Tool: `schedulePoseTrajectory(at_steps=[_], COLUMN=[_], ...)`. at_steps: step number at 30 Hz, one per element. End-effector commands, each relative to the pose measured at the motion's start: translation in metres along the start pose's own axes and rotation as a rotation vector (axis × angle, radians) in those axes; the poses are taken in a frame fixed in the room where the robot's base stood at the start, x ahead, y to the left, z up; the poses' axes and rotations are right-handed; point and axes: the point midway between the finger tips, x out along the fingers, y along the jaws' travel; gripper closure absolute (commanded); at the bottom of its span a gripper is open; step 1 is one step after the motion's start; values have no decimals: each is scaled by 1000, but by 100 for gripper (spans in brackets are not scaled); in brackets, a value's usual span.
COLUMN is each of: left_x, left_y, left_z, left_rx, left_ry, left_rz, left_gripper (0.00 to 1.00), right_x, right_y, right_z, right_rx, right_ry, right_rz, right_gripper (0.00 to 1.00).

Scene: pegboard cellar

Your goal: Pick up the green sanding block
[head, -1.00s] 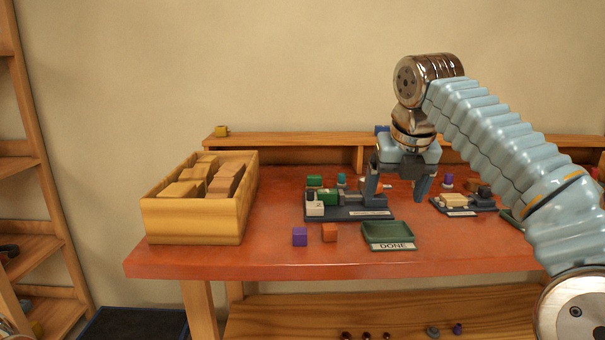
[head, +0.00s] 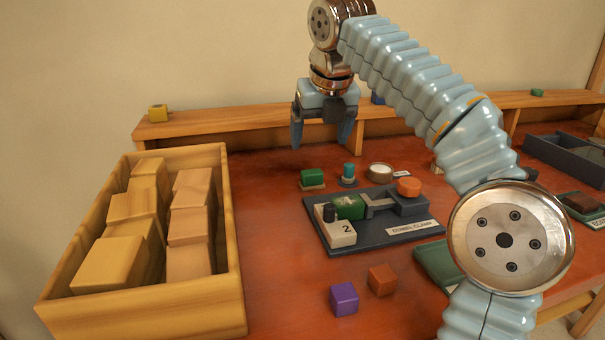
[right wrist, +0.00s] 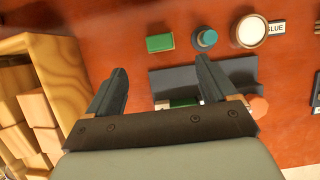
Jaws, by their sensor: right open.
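A green block with a pale underside, likely the sanding block (head: 312,179), lies on the red bench top behind the clamp board; it also shows in the right wrist view (right wrist: 160,43). My right gripper (head: 320,140) is open and empty, fingers pointing down, above the back of the bench near this block. In the right wrist view the block lies beyond and between the fingertips (right wrist: 162,68), not touching them. Another green piece (head: 349,207) sits in the dowel clamp (head: 380,235), partly hidden by my gripper in the wrist view. My left gripper is out of view.
A teal knobbed piece (head: 348,171) and a round pale-topped tin (head: 380,171) stand just right of the block. A wooden crate of blocks (head: 232,240) is at left. Purple (head: 344,298) and orange (head: 382,279) cubes lie in front. A ledge (head: 225,121) runs behind.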

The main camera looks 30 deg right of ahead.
Motion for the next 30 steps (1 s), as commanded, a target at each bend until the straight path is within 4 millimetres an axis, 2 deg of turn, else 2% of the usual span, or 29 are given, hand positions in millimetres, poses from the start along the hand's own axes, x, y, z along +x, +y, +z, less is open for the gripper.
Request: schedulePoseTrajectory(at_steps=[6,14,21,24,30], left_x=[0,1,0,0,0], left_y=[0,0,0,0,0], left_z=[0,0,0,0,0], left_rx=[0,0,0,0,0], left_ry=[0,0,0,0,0], left_rz=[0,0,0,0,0], left_gripper=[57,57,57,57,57], right_x=[46,71,108,114,115], right_y=[-1,0,1,2,2], right_z=[-1,0,2,3,3], right_rx=[2,2,1,1,1], right_ry=[3,3,3,1,0], right_rz=[-1,-1,-1,0,0], right_gripper=[15,15,15,15,15])
